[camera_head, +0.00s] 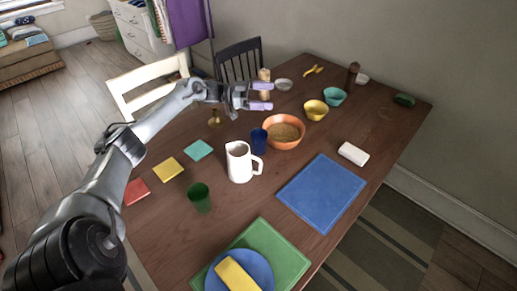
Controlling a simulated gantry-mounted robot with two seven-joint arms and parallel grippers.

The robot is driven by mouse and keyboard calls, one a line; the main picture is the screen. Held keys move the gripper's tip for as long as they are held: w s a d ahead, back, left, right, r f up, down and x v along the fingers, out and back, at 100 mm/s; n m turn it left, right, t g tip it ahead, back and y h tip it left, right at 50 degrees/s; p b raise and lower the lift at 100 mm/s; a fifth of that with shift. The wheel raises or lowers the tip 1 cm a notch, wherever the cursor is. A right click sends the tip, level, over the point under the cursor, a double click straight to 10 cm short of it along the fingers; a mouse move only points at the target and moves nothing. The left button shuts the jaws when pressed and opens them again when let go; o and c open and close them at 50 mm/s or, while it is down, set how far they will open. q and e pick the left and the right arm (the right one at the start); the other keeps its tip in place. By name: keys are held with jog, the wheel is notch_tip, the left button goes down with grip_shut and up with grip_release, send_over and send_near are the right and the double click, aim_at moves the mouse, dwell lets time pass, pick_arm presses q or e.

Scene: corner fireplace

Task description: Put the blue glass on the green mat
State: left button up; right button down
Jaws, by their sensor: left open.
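The blue glass (259,141) stands upright on the dark wooden table, just behind the white pitcher (239,163), which seems to overlap its lower left side. The green mat (284,238) lies at the near edge of the table. A blue plate (264,264) with a yellow folded item (236,274) on it covers much of the mat's near part. My left gripper (266,96), with purple fingertips, is open and empty over the far part of the table. It is beyond the glass and apart from it. My right gripper is not in view.
An orange bowl (284,143) stands right beside the glass. A green glass (200,197) stands left of the pitcher. A blue mat (321,193) lies bare at right. Small red, yellow and teal squares (199,150) lie along the left edge. A tan upright object (264,74) is behind my gripper.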

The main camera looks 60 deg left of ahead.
pick_arm(q)
jog(key=y+b, duration=0.2)
send_over(254, 134)
jog(key=v, duration=0.3)
notch_tip(254, 134, down, 5)
jog(key=s+a+f+n+g+y, duration=0.1)
jog(key=s+f+g, duration=0.1)
jog(key=s+f, duration=0.45)
jog(key=shift+n, duration=0.3)
jog(key=w+d+f+b, duration=0.1)
jog(key=w+f+b, duration=0.1)
jog(key=w+d+f+b, duration=0.2)
jog(key=w+b, duration=0.1)
jog(key=w+d+f+b, duration=0.1)
jog(key=w+f+b, duration=0.1)
jog(key=w, duration=0.1)
jog(key=shift+d+f, duration=0.15)
jog(key=shift+d, duration=0.1)
jog(key=shift+b+x, duration=0.55)
jog(key=shift+x, duration=0.35)
